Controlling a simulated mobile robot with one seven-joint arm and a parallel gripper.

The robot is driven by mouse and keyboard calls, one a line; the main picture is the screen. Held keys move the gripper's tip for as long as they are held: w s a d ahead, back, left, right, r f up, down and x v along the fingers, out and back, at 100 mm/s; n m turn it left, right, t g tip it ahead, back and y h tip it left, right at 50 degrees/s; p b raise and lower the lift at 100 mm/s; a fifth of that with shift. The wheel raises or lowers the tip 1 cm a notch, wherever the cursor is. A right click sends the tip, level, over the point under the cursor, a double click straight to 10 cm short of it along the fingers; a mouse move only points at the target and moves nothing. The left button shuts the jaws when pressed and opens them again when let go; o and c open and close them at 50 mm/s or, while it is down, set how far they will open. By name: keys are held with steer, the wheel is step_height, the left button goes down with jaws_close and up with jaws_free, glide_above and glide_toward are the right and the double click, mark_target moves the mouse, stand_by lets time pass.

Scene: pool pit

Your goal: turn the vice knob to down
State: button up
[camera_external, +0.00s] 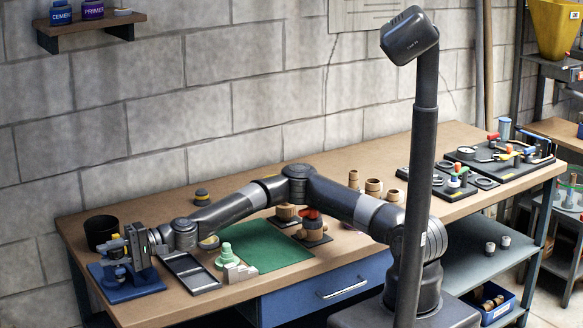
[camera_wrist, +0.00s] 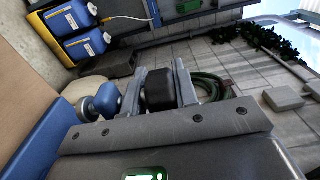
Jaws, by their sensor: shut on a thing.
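The blue vice (camera_external: 130,285) stands at the left end of the workbench, with grey metal parts above its blue base. My gripper (camera_external: 128,247) reaches in from the right at the vice's upper part and hides some of it. In the wrist view, my gripper's two grey fingers (camera_wrist: 158,88) close on a dark, block-like knob (camera_wrist: 157,92). A round blue and grey piece (camera_wrist: 107,98) sits just left of the fingers. The external view is too small to tell which way the vice knob points.
A black cup (camera_external: 101,232) stands just behind the vice. Small tan parts stand farther right. Blue containers (camera_wrist: 85,44) show in the wrist view.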

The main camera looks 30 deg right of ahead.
steer(key=shift+r+t, duration=0.25)
steer(key=shift+t, duration=0.05)
